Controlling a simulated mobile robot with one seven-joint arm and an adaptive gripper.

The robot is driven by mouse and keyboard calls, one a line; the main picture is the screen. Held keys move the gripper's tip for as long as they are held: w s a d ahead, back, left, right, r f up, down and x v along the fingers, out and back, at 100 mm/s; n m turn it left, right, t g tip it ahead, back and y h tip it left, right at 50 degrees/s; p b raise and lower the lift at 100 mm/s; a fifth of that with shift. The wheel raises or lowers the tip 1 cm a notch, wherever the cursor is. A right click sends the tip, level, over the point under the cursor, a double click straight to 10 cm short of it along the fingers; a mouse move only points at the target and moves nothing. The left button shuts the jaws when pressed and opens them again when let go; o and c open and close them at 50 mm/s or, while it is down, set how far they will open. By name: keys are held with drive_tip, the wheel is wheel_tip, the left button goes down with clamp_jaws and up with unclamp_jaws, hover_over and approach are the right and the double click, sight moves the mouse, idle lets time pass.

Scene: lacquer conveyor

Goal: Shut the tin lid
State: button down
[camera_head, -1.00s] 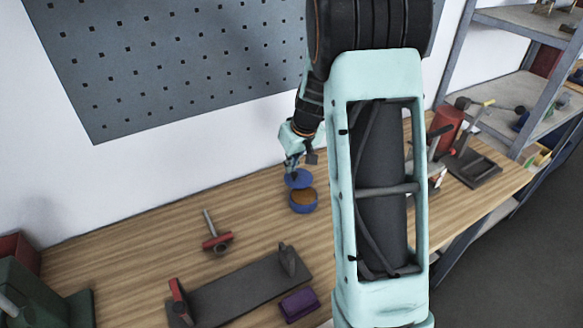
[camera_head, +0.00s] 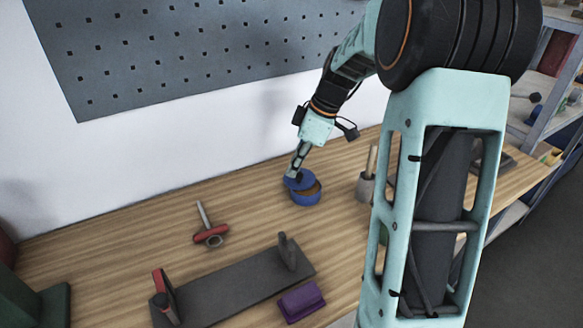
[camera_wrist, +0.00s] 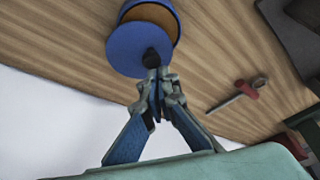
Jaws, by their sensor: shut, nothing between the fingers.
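A round blue tin (camera_head: 307,199) stands on the bench with its brown inside partly showing. Its blue lid (camera_head: 301,184) is at the tin's back-left side and covers part of the opening, not closed. In the wrist view, the lid (camera_wrist: 128,48) is a blue disc with a dark knob (camera_wrist: 151,58), and the brown inside (camera_wrist: 158,14) shows beyond its edge. My gripper (camera_head: 294,174) is shut and empty at the lid's outer side. In the wrist view, the fingertips (camera_wrist: 160,76) are right by the knob; I cannot tell whether they touch it.
A red-handled tool (camera_head: 211,235) lies to the left on the wooden bench. A dark plate with uprights (camera_head: 232,287) and a purple block (camera_head: 302,302) are in front. A grey holder (camera_head: 366,187) stands right of the tin. A pegboard wall is behind.

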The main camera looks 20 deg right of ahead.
drive_tip(key=s+n, duration=0.1)
drive_tip(key=n, duration=0.1)
drive_tip(key=s+d+n+g, duration=0.1)
drive_tip(key=n, duration=0.1)
drive_tip(key=shift+s+d+n+g, duration=0.1)
drive_tip(key=shift+s+n+g, duration=0.2)
drive_tip(key=shift+n, duration=0.1)
drive_tip(key=shift+s+d, duration=0.25)
drive_tip(key=shift+s, duration=0.05)
drive_tip(key=shift+s+d, duration=0.1)
idle(0.4)
